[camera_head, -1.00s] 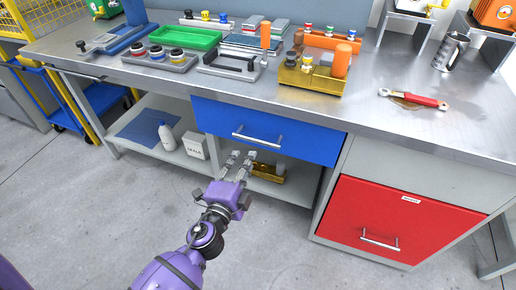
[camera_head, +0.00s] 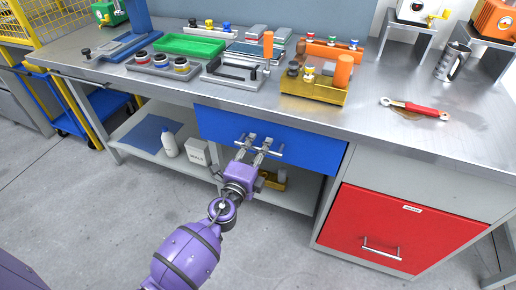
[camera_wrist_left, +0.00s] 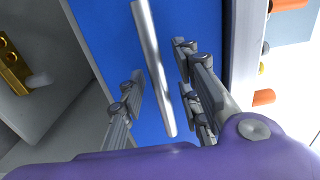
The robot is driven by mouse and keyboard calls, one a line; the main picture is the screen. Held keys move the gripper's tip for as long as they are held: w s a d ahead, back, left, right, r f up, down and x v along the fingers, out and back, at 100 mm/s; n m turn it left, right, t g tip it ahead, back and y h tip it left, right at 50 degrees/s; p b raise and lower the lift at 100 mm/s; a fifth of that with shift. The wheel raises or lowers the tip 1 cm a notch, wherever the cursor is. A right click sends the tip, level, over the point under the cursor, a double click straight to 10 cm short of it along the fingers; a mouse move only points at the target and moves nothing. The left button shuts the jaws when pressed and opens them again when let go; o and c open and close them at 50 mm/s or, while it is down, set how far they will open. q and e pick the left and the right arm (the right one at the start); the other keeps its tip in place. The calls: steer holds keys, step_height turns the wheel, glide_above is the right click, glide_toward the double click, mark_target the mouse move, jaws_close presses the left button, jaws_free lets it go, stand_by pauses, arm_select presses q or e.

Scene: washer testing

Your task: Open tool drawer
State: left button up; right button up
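The blue drawer (camera_head: 310,146) sits under the workbench top, its front flush with the bench frame. Its silver bar handle (camera_head: 273,149) runs across the front. In the left wrist view the handle (camera_wrist_left: 155,65) stands between the two spread fingers, with blue drawer face (camera_wrist_left: 103,40) behind it. My left gripper (camera_head: 258,143) is open, its fingertips at the handle. I see no finger closed on the bar, and whether one touches it I cannot tell. A red drawer (camera_head: 400,225) with its own handle (camera_head: 382,250) is at the lower right. My right gripper is not in view.
The steel bench top (camera_head: 400,130) holds a green tray (camera_head: 190,46), a yellow block holder (camera_head: 315,88) and a red-handled tool (camera_head: 415,107). A lower shelf holds a white bottle (camera_head: 168,143) and a white box (camera_head: 197,152). The grey floor before the drawers is clear.

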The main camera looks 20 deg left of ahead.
arm_select(q)
jaws_close()
steer(key=shift+s+f, duration=0.1)
stand_by(0.3)
